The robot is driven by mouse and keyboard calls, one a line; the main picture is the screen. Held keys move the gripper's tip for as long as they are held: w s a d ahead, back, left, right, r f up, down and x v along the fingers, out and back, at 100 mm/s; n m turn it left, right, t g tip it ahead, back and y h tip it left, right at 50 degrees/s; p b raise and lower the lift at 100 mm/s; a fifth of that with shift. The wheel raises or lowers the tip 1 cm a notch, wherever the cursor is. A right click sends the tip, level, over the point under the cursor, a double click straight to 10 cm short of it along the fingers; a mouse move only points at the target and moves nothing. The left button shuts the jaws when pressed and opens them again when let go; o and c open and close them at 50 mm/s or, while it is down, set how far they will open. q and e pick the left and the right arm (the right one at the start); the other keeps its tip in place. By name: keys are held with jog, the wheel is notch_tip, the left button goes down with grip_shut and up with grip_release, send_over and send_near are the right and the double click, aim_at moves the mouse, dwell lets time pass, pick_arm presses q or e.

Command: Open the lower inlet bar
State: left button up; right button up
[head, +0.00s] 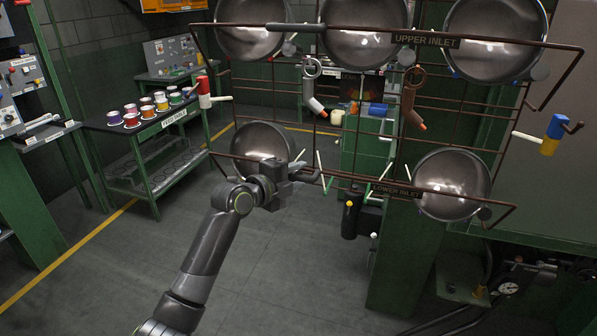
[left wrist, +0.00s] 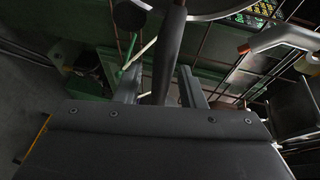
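The lower inlet bar is a thin brown rod with a dark "LOWER INLET" label (head: 396,190), crossing the lower part of the rack in the head view. A round metal pan (head: 262,143) hangs near its left part and another pan (head: 450,183) near its right end. My left gripper (head: 300,172) is at the bar's left-middle part, just right of the left pan. In the left wrist view its two fingers (left wrist: 160,88) stand apart, with a dark rod (left wrist: 168,55) between them; I cannot tell if they touch it. My right gripper is not in view.
The upper inlet bar (head: 427,40) with several pans is above. Coloured handles hang at the rack's sides, red-white (head: 204,92) and blue-yellow (head: 552,133). A green cart (head: 150,135) with several cups stands at left. The floor (head: 110,260) in front is clear.

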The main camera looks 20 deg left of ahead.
pick_arm(q)
jog(key=shift+w+d, duration=0.2)
jog(key=shift+w, duration=0.2)
jog(key=shift+f, duration=0.1)
grip_shut()
jog(key=shift+f, duration=0.1)
